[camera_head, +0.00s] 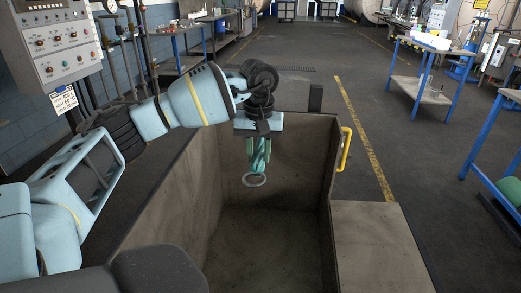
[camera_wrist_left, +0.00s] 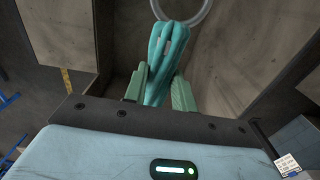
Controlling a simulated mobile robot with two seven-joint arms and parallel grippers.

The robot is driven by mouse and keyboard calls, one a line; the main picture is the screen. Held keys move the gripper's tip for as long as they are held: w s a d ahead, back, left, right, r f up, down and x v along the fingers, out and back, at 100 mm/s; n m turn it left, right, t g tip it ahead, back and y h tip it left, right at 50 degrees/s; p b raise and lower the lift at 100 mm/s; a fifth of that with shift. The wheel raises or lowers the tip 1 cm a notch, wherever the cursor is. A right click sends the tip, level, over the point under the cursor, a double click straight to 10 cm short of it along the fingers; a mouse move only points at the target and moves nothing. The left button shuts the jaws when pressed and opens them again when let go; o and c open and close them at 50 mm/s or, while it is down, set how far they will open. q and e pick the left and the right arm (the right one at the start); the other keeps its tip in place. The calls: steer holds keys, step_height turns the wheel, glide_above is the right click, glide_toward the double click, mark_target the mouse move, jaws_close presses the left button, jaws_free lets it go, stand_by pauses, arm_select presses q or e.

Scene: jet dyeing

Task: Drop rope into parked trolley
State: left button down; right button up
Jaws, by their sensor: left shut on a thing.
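My left gripper (camera_head: 258,143) is shut on a teal rope (camera_head: 260,160). The rope is a twisted bundle with a pale ring (camera_head: 255,180) at its lower end. The gripper points down and the rope hangs below it over the open trolley (camera_head: 235,170), a deep brown-grey bin with a yellow handle (camera_head: 345,149) on its right side. In the left wrist view the rope (camera_wrist_left: 165,55) is between the two green fingers (camera_wrist_left: 158,88), with the ring (camera_wrist_left: 182,15) beyond it. The trolley's inside looks empty where visible. My right gripper is not in view.
A control panel (camera_head: 62,45) stands at the upper left. A flat brown-grey top (camera_head: 378,245) adjoins the trolley at the lower right. Blue-legged tables (camera_head: 425,88) stand on the right. The floor aisle ahead (camera_head: 310,55) is mostly clear.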

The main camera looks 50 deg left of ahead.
mark_target(259, 154)
arm_select(q)
steer(key=shift+f+b, duration=1.05)
steer(key=shift+f, duration=0.55)
steer(key=c, duration=1.1)
jaws_free()
steer(key=shift+o, duration=0.2)
steer(key=shift+r, duration=0.1)
steer(key=shift+r+p, duration=0.4)
steer(key=shift+r, duration=3.5)
